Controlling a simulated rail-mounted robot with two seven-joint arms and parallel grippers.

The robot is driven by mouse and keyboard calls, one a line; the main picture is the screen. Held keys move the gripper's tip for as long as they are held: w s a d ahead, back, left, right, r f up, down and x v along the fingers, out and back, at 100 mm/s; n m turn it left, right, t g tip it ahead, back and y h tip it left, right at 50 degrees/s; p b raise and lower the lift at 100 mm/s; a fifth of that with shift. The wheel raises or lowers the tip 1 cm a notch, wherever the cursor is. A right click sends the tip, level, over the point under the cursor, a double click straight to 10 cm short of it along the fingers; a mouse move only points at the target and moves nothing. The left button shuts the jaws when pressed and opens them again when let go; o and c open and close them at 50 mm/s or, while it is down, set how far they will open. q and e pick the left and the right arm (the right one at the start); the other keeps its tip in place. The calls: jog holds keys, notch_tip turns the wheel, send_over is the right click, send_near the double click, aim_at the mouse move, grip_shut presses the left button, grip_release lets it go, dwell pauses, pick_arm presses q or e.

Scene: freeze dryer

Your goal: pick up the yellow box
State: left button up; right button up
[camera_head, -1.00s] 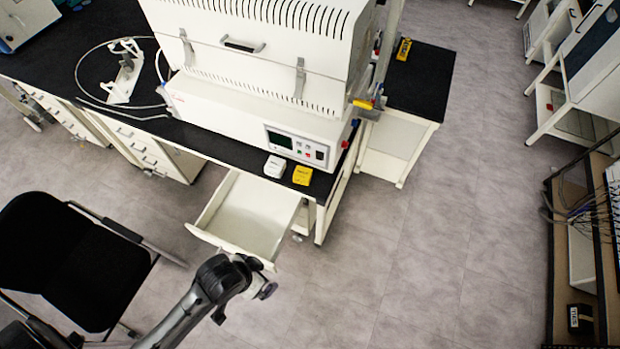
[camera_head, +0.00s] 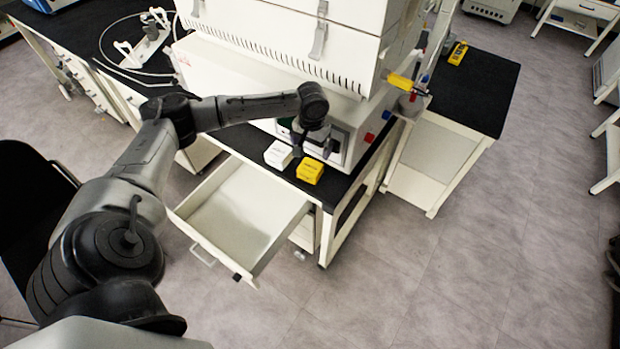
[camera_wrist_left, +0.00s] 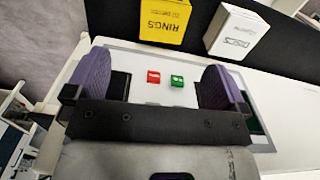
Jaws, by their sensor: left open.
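The yellow box (camera_head: 309,170) sits near the front edge of the black bench top, just right of the white box (camera_head: 278,154). In the left wrist view the yellow box (camera_wrist_left: 165,20) is at the top, lettered "RINGS", with the white box (camera_wrist_left: 235,32) to its right. My left gripper (camera_head: 312,143) is above the bench, between the boxes and the machine's front panel. In the left wrist view its purple-padded fingers (camera_wrist_left: 157,85) are spread with nothing held between them. The yellow box lies beyond the fingertips, apart from them. My right gripper is out of view.
A large white machine (camera_head: 270,45) stands on the bench right behind the boxes. Its red and green buttons (camera_wrist_left: 164,78) show between my fingers. An open, empty drawer (camera_head: 240,215) juts out below the bench. A black-topped side table (camera_head: 480,90) stands to the right.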

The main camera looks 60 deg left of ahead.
aim_at(310, 167)
pick_arm(q)
jog(key=f, duration=0.2)
jog(key=f+b, duration=0.1)
jog(key=f, duration=0.1)
jog(key=a+f, duration=0.1)
jog(key=f, duration=0.2)
jog(key=shift+b, duration=0.3)
jog(key=shift+f, duration=0.95)
notch_tip(310, 167, down, 5)
jog(key=shift+r+b, duration=0.15)
jog(key=shift+b, duration=0.55)
jog(key=shift+c, duration=0.5)
jog(key=c, duration=0.8)
